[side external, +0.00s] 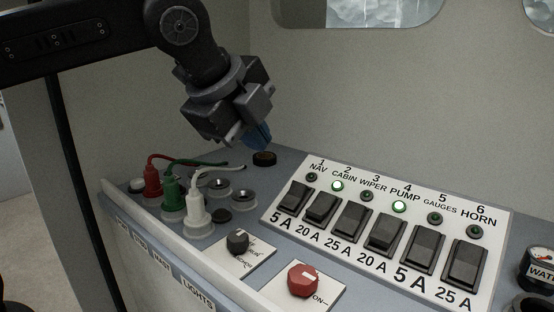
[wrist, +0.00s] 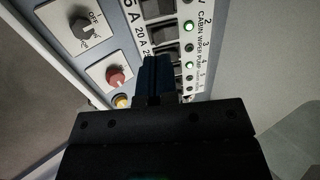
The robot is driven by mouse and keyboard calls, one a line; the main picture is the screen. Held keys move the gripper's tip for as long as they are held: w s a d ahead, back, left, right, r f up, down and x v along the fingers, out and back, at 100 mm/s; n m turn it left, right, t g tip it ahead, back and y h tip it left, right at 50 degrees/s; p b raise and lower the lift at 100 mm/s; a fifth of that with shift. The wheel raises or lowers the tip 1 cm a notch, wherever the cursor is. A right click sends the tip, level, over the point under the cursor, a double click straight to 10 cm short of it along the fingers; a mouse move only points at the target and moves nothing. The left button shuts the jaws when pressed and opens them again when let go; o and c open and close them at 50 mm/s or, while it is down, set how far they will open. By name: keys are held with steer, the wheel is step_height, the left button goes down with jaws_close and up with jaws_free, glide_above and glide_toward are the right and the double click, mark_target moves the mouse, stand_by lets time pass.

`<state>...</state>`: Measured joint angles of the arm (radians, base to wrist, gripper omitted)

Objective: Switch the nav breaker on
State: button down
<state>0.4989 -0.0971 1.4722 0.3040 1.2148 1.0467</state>
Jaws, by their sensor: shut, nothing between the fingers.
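The nav breaker (side external: 295,197) is the leftmost black rocker on the white breaker panel (side external: 272,219), marked 1 NAV and 5 A. Its lamp (side external: 311,177) is dark. In the wrist view the nav rocker (wrist: 157,8) shows at the top edge. My gripper (side external: 259,137) is shut and empty, with blue fingertips pointing down. It is in the air, up and left of the nav breaker and apart from it. In the wrist view the blue fingers (wrist: 154,76) cover part of the rocker row.
The cabin lamp (side external: 338,186) and pump lamp (side external: 399,206) are lit green. Red, green and white plugs (side external: 197,207) with cables stand at the left. A black knob (side external: 238,241) and a red knob (side external: 303,280) sit in front. A black round cap (side external: 264,158) lies behind.

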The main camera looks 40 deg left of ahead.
mark_target(298, 185)
steer(key=x, duration=1.2)
steer(key=shift+w+r, duration=0.25)
steer(key=shift+w, duration=0.05)
steer(key=shift+w+f, duration=0.35)
steer(key=shift+w, duration=0.25)
steer(key=shift+w+f+g, duration=0.2)
steer(key=shift+w+g, duration=0.4)
steer(key=shift+g, duration=0.3)
steer(key=shift+s, duration=0.15)
steer(key=shift+s+f, duration=0.2)
steer(key=shift+s, duration=0.5)
